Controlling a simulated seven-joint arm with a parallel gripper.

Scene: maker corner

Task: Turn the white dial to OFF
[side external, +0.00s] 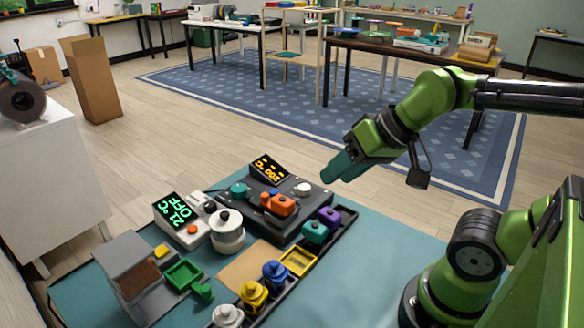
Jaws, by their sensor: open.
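A dark control unit (268,222) stands on the teal work surface, with a small tilted display (268,169) showing orange characters that look like 200 °C. A white dial (302,189) sits on its top at the right rear; its pointer mark is too small to read. A teal knob (238,189) is at its left, and an orange part (279,204) sits in the middle. My gripper (338,172) is open and empty, its teal fingers angled down-left, above and to the right of the white dial and apart from it.
Left of the unit stand a white device (174,226) with a green display reading 21 °C OFF and a white round pot (228,237). A black tray (345,217) with coloured knobbed pieces runs in front. A grey box (130,262) and green bin (184,274) are front left.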

